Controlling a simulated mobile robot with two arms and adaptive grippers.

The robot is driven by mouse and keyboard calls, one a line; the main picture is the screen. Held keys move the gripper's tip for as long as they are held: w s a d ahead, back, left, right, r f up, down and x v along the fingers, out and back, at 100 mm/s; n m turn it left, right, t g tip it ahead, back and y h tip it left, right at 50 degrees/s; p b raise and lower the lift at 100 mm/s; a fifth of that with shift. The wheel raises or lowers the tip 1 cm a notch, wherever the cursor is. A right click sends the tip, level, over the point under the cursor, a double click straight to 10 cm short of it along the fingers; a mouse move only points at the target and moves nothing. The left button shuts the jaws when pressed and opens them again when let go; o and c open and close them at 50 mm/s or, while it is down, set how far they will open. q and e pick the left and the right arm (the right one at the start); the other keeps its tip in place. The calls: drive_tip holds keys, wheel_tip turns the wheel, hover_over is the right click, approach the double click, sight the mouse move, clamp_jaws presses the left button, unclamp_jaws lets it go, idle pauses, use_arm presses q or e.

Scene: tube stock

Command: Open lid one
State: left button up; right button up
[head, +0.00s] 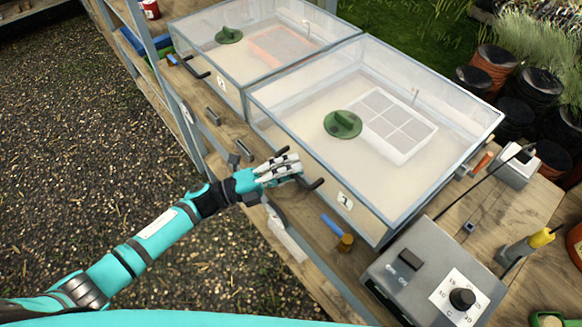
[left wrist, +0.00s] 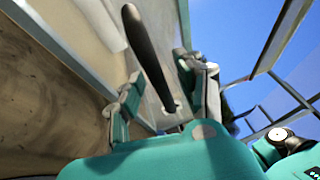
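Box one (head: 344,200), marked with a "1" label, has a clear lid (head: 400,95) in a grey frame, and the lid is down. A black handle (head: 316,184) sticks out at its front edge. My left gripper (head: 290,168) is at this handle, hiding part of it. In the left wrist view the black handle (left wrist: 148,50) lies between the two fingers of the left gripper (left wrist: 160,98). The fingers stand apart, with a visible gap on the left side of the handle. My right gripper is not in view.
Box two (head: 222,84), also lidded, stands behind to the left. A grey control box (head: 425,275) with a dial stands at the front right. A blue item (head: 331,224) and a small brown-yellow object (head: 346,243) lie near the bench's front edge. A green round vent (head: 343,124) is on lid one.

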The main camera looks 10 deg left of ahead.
use_arm(q)
clamp_jaws()
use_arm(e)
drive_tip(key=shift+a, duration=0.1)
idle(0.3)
